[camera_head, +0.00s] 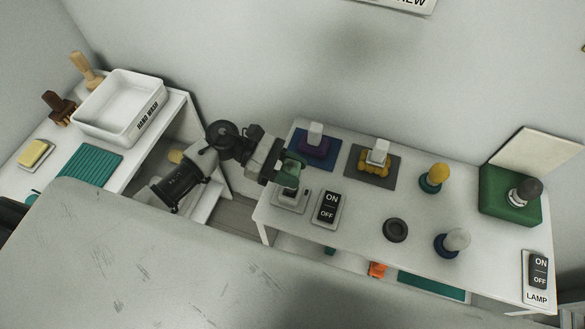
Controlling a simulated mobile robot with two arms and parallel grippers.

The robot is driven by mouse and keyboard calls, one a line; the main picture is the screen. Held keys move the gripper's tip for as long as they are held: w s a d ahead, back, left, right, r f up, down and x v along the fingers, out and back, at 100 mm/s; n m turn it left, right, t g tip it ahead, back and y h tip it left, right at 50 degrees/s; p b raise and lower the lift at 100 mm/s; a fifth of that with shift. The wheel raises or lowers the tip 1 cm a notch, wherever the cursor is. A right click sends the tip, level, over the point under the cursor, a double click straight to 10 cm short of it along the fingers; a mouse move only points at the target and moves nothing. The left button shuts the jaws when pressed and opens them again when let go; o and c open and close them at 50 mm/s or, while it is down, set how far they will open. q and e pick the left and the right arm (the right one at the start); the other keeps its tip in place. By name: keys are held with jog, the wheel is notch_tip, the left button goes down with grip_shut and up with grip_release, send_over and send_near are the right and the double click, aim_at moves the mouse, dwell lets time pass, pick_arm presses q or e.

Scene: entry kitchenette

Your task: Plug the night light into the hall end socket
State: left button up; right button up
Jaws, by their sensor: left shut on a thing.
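My left gripper (281,173) reaches in from the left over the white table and is shut on the night light. The night light (292,169) shows as a small greenish, rounded thing, partly hidden by the fingers. Directly beneath it is a pale plate (291,203) at the left end of the table, which looks like a socket. I cannot tell whether this is the hall end socket, or whether the light is seated in it or just above. My right gripper is not in view.
An ON/OFF switch (327,209) stands just right of the plate. Bulbs (434,175), a dark ring (396,230) and a green box (500,201) stand farther right.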

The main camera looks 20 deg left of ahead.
pick_arm(q)
jog(key=shift+b, duration=0.6)
dwell(0.6)
jog(key=shift+b, duration=0.3)
jog(key=shift+f, duration=0.2)
jog(key=shift+f+b, duration=0.25)
jog(key=shift+b, duration=0.2)
jog(key=shift+f+b, duration=1.65)
jog(key=shift+b, duration=0.35)
jog(key=o, duration=1.3)
